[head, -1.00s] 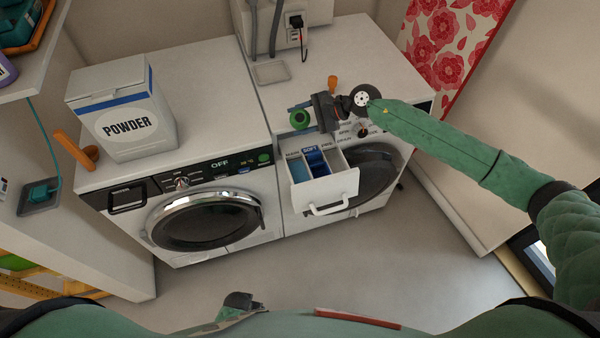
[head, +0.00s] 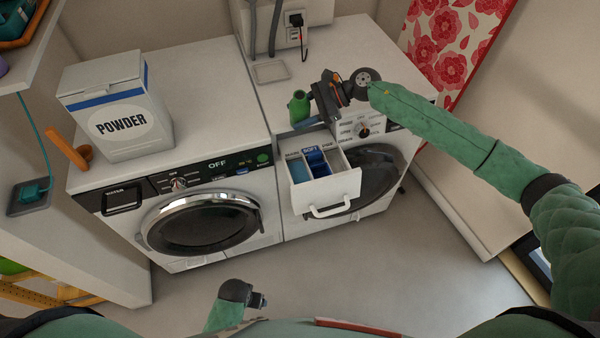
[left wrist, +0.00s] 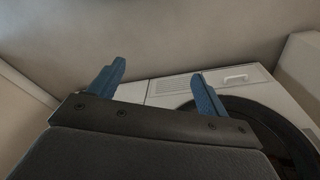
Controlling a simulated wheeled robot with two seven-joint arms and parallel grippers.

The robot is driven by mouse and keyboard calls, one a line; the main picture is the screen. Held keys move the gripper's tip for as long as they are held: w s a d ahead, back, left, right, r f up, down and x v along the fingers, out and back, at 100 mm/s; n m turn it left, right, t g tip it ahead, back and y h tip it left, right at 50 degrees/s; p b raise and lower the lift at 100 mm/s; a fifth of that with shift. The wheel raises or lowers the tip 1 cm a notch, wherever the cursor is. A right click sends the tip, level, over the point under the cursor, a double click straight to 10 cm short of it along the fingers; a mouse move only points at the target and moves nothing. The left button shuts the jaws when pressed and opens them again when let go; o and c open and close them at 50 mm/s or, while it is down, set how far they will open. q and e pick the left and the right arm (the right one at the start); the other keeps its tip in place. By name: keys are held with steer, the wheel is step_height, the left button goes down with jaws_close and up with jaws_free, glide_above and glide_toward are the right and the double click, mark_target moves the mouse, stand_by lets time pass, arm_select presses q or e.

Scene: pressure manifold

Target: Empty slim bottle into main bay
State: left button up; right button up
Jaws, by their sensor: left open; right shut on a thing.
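The slim bottle looks like the green bottle (head: 300,107) in the head view, near the front edge of the right machine's top, behind the drawer. The drawer (head: 340,192) is pulled out. Its left compartment, the main bay (head: 297,169), shows light blue inside; the middle one, marked SOFT (head: 317,163), is dark blue. My left gripper (head: 262,299) is low at the front, away from the machines; in the left wrist view its blue fingers (left wrist: 158,80) are open and empty.
A powder box (head: 118,110) and an orange handled object (head: 68,148) are on and beside the left washer (head: 205,65). The right machine's dark round door (head: 372,180) is beside the drawer. A socket with cords (head: 295,30) is at the back. The floor in front is clear.

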mark_target(300, 96)
steer(key=shift+w+f+m+g+b, duration=0.25)
steer(key=shift+m+g+b, duration=0.45)
steer(key=shift+m+b, duration=0.25)
steer(key=shift+r+y, duration=0.3)
steer(key=shift+r, duration=0.05)
step_height(300, 96, up, 5)
steer(key=shift+f, duration=0.1)
steer(key=shift+r, duration=0.25)
arm_select(q)
step_height(300, 96, up, 10)
steer(key=w, duration=0.2)
steer(key=shift+d+r, duration=0.15)
steer(key=shift+d, duration=0.25)
steer(key=shift+s, duration=0.15)
